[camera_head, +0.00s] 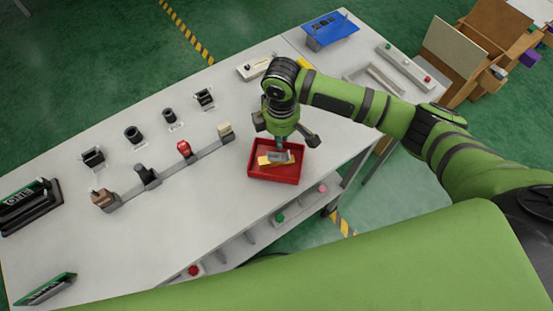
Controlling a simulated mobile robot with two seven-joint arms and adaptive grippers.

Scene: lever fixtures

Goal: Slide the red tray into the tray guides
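The red tray (262,174) is a shallow open box on the white table, near its front edge. A grey piece and a yellow piece (264,160) lie in it. My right gripper (281,147) points down over the tray's back part. Its fingertips are small and partly hidden, so I cannot tell whether they are open or shut, or whether they touch the tray. Pale rails (374,82), which look like the tray guides, lie on the table to the right, beyond my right forearm and apart from the tray. My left gripper is not in view.
A grey rail with several levers (184,150) lies left of the tray. Black holders (134,134) stand behind it. A blue stand (329,30) is at the back. A bar with coloured knobs (405,65) lies right of the rails. The table front left of the tray is clear.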

